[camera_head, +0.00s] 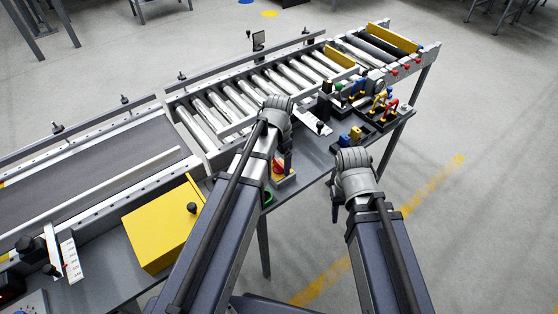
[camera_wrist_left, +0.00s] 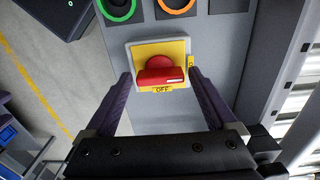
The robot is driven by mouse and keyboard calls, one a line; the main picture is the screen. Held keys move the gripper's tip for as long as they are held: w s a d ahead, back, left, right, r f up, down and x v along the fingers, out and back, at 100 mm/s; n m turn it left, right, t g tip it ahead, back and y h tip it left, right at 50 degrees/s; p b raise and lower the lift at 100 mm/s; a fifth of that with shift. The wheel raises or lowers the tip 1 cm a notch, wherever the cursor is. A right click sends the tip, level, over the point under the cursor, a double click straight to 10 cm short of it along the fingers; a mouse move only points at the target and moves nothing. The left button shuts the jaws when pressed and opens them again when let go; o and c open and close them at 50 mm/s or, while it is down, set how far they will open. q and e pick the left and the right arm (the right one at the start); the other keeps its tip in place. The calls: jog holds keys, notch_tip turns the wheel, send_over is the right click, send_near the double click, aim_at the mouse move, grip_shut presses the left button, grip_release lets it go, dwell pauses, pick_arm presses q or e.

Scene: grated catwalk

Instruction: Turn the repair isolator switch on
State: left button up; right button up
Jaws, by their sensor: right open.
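The repair isolator switch (camera_wrist_left: 160,66) is a yellow square plate with a red rotary handle in the left wrist view. The red handle lies across the picture, with an OFF label (camera_wrist_left: 162,89) just below it. In the head view the switch (camera_head: 279,167) shows in part beside my left arm. My left gripper (camera_wrist_left: 160,78) is open, its fingertips apart on either side of the yellow plate; I see nothing held. The head view shows my right gripper (camera_head: 352,161) at its arm's end, right of the switch, its fingers hard to make out.
A green ring (camera_wrist_left: 118,8) and an orange ring (camera_wrist_left: 175,5) sit beside the switch. A roller conveyor (camera_head: 235,98) runs behind it. A yellow box (camera_head: 160,225) stands at the left. Padlocks (camera_head: 380,103) lie in trays at the right. Open floor lies right of the bench.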

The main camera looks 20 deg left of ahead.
aim_at(279, 163)
pick_arm(q)
jog(key=shift+o, duration=0.5)
jog(key=shift+r, duration=0.15)
notch_tip(279, 163, up, 8)
jog(key=p, duration=0.8)
jog(key=shift+f, duration=0.2)
jog(key=s+d+n+y, duration=0.1)
jog(key=s+d+n, duration=0.3)
jog(key=s+d, duration=0.6)
jog(key=s, duration=0.4)
jog(key=shift+d, duration=0.2)
